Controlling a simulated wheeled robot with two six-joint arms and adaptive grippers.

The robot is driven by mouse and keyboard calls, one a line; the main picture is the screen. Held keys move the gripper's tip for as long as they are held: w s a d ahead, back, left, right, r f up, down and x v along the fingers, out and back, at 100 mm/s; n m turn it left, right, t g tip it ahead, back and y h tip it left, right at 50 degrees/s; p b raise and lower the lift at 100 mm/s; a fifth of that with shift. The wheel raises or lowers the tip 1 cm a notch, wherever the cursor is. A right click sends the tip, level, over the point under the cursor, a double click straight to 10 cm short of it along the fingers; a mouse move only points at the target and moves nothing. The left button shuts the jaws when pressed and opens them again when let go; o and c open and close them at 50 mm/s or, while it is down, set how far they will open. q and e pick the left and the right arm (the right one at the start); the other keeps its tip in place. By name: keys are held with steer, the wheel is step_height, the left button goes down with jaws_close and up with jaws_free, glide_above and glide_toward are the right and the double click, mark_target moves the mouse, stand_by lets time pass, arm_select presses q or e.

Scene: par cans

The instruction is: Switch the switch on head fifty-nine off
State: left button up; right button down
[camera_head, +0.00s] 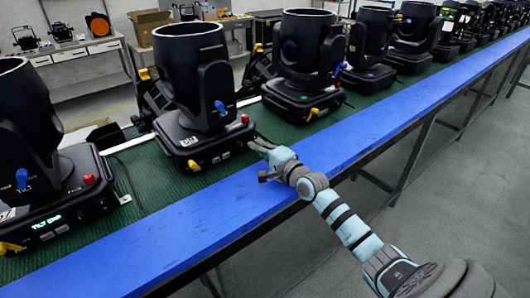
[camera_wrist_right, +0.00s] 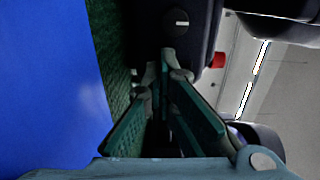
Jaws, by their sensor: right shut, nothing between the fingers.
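A black moving head (camera_head: 195,90) stands second from the left on the green mat, with a small white label (camera_head: 188,141) too small to read surely. Its base has a red knob (camera_head: 245,118) at the right corner and a yellow latch (camera_head: 194,165) in front. My right gripper (camera_head: 259,144) is shut and empty, its tips close beside the base's right side. In the wrist view, the tips (camera_wrist_right: 167,66) point at the dark base, just below a round dark knob with a white line (camera_wrist_right: 181,22); contact cannot be told. The red knob (camera_wrist_right: 217,60) is to their right. My left gripper is not in view.
Several similar heads stand in a row, one close at left (camera_head: 28,130) and another at right (camera_head: 305,60). A blue board (camera_head: 200,225) edges the bench front. Grey floor (camera_head: 440,150) lies open beyond it. A back table (camera_head: 75,52) holds more lamps.

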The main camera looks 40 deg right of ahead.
steer(key=s, duration=0.7)
steer(key=shift+s+d+r, duration=0.1)
steer(key=shift+s+d, duration=0.1)
steer(key=shift+s, duration=0.05)
